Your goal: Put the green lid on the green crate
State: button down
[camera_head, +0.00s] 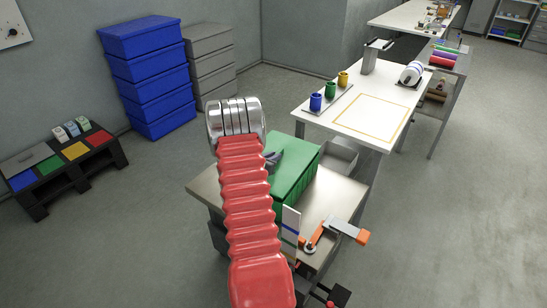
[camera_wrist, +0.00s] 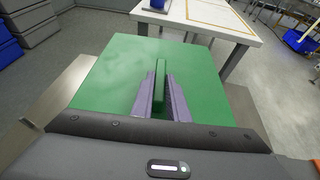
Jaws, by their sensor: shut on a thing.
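The green lid (camera_head: 294,158) is a flat green panel with a raised bar handle (camera_wrist: 160,78) in its middle. My gripper (camera_wrist: 160,92) has its two purple fingers shut on this handle, one on each side. In the head view my gripper (camera_head: 273,159) is partly hidden behind my red arm. The green crate (camera_head: 297,188) stands on a metal-topped table, its ribbed side showing just below the lid. The lid lies over the crate and looks level. I cannot tell whether it rests on the rim or hangs slightly above. In the wrist view the lid hides the crate.
The metal-topped table (camera_head: 335,197) carries a grey bin (camera_head: 341,156) behind the crate and an orange-handled clamp (camera_head: 345,230) at the right. A white table (camera_head: 370,112) with coloured cups stands behind. Blue crates (camera_head: 150,77) are stacked at the left. The front floor is clear.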

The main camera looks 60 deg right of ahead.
jog(key=shift+f, duration=0.4)
jog(key=shift+f, duration=0.5)
jog(key=shift+f, duration=0.2)
dwell(0.4)
jog(key=c, duration=1.6)
grip_release()
jog(key=shift+c, duration=0.2)
jog(key=v, duration=1.3)
jog(key=shift+a+r, duration=0.15)
jog(key=shift+a, duration=0.25)
